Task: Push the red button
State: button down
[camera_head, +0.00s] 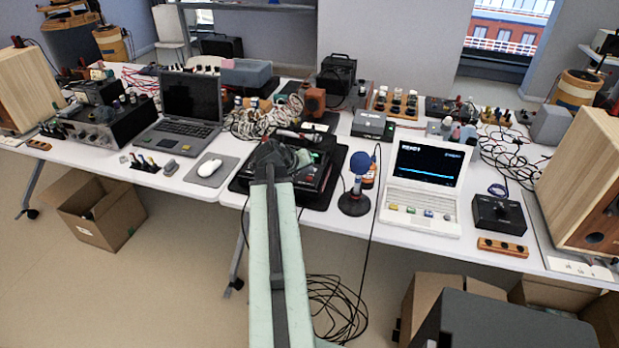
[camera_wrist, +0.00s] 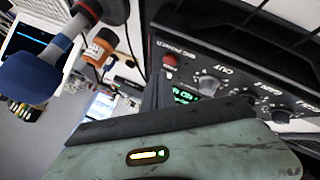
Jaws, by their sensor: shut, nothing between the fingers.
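A red button (camera_wrist: 169,61) shows in the wrist view at the left end of the front panel of a black device (camera_wrist: 235,70), near lettering and a row of grey knobs. The device also shows in the head view (camera_head: 318,190), on a black mat on the table. My gripper (camera_head: 275,155) is over the device in the head view and hides part of it. In the wrist view my gripper (camera_wrist: 165,118) fills the bottom, below the button. It is shut and empty. I cannot make out the button in the head view, and contact with it cannot be told.
A microphone with a blue foam top (camera_head: 360,162) stands just right of the device, with an orange bottle (camera_wrist: 98,46) beside it. A white laptop (camera_head: 425,190) is further right. A mouse (camera_head: 210,166) lies on a pad to the left. Cables hang at the front edge.

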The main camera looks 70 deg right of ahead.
aim_at(308, 180)
jog(key=shift+f, duration=0.1)
dwell(0.3)
jog(key=shift+f+b, duration=0.35)
jog(key=shift+b, duration=0.1)
jog(key=shift+f+b, duration=0.5)
dwell(0.4)
jog(key=shift+r, duration=0.1)
jog(key=shift+r+p, duration=0.9)
jog(key=shift+p, duration=0.1)
notch_tip(308, 180, up, 6)
jog(key=p, duration=0.6)
